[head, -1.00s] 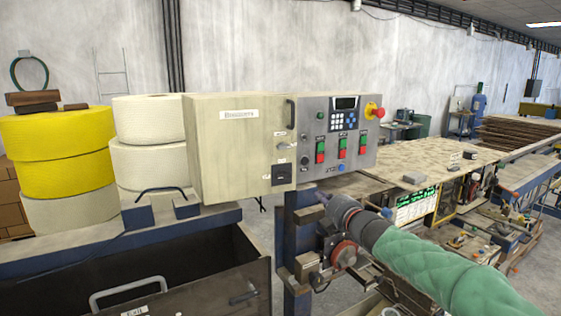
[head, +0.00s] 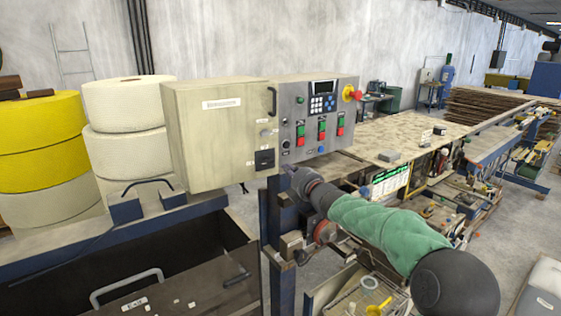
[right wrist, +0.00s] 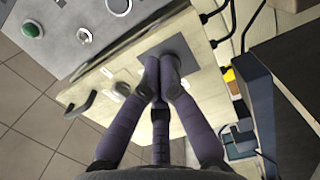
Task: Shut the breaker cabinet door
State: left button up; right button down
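The beige breaker cabinet (head: 205,135) stands at centre left in the head view. Its labelled front door (head: 225,125) looks flush with the box; a small gap cannot be ruled out. A black handle (head: 272,101) is at the door's upper right, and a dark square plate (head: 265,160) is near its lower right corner. My right gripper (head: 292,172) is at the cabinet's lower right corner. Contact cannot be told. My left gripper is out of view.
A grey control panel (head: 317,118) with buttons and a red knob adjoins the cabinet's right side. White rolls (head: 130,105) and yellow rolls (head: 40,140) stand at left. A dark open bin (head: 150,265) lies below. A long worktable (head: 400,135) extends right.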

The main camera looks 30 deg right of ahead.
aim_at(277, 160)
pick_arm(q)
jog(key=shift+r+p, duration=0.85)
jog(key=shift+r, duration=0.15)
pick_arm(e)
jog(key=shift+w+d, duration=0.1)
jog(key=shift+w, duration=2.65)
